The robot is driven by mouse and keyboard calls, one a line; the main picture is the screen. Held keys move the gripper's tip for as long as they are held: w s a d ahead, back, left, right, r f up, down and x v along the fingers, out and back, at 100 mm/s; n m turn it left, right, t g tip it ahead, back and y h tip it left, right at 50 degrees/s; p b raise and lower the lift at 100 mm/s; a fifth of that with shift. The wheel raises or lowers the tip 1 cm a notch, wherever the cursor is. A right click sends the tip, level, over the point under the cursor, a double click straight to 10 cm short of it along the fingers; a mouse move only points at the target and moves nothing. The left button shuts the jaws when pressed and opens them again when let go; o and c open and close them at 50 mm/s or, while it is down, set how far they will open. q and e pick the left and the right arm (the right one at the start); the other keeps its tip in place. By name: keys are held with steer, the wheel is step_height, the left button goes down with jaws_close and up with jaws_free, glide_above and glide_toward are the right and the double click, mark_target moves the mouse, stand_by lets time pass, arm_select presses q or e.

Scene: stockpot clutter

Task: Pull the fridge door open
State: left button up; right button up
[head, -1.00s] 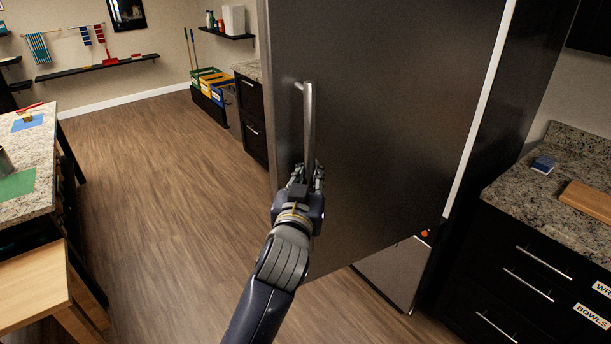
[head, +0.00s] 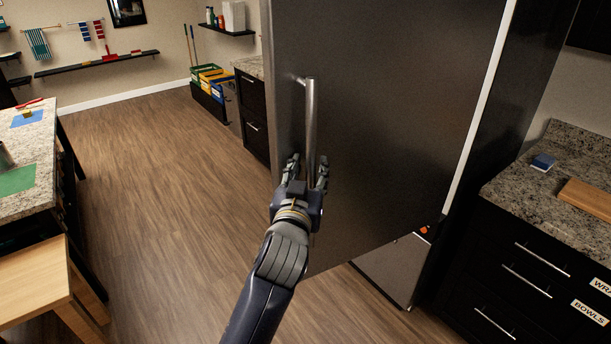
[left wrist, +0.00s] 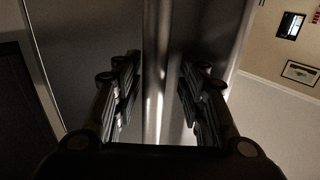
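The fridge door (head: 390,120) is a tall dark steel panel in the middle of the head view. It stands swung out from the fridge body, with its bottom edge angled away from the lower steel front (head: 395,268). Its vertical bar handle (head: 311,115) is near the door's left edge. My left gripper (head: 307,160) is at the lower part of the handle, with its fingers spread on either side. In the left wrist view, the handle (left wrist: 157,75) runs between the two open fingers (left wrist: 155,85), with gaps on both sides. My right gripper is not in view.
A granite counter (head: 510,175) with dark drawers stands at the right, holding a cutting board (head: 590,198). A counter (head: 40,145) and a wooden bench (head: 35,280) stand at the left. The wood floor (head: 170,200) between is clear. Coloured bins (head: 210,82) stand at the back.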

arm_select(q)
steer(key=s+a, duration=0.2)
steer(key=s, duration=1)
